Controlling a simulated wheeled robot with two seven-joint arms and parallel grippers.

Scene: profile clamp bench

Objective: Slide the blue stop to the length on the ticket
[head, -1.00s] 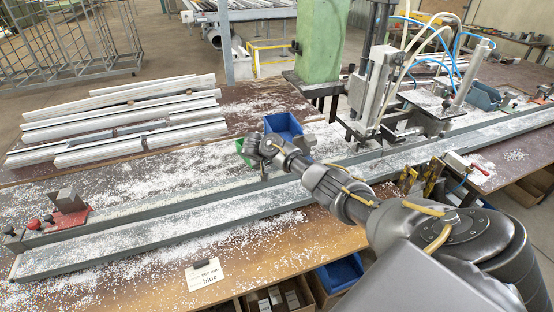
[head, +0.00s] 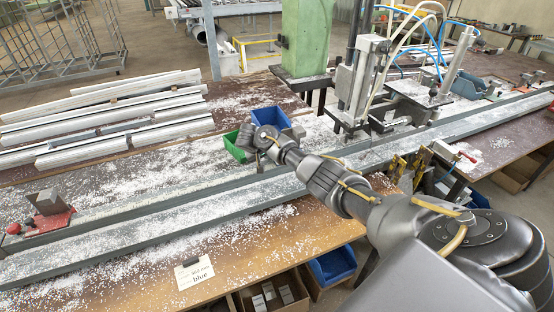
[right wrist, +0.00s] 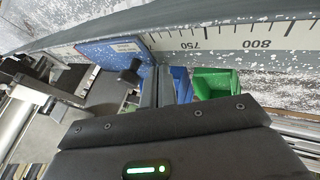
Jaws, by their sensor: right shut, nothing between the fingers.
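The blue stop (right wrist: 100,52) sits on the rail's scale in the right wrist view, with a pale label and a black knob (right wrist: 130,74). The scale (right wrist: 225,38) shows 750 and 800 to the right of the stop. My right gripper (right wrist: 161,70) is shut and empty, its fingertips by the stop's right end and beside the knob; I cannot tell if they touch. In the head view this gripper (head: 262,165) is over the rail (head: 150,226), and the stop cannot be made out there. The ticket (head: 194,272) reads "blue"; its number is too small to read surely. My left gripper is not in view.
A green bin (head: 234,150) and a blue bin (head: 269,118) stand behind the rail near my right gripper. A red-based clamp (head: 48,220) is at the left end. A drill-like machine (head: 365,85) stands to the right. White chips cover the bench.

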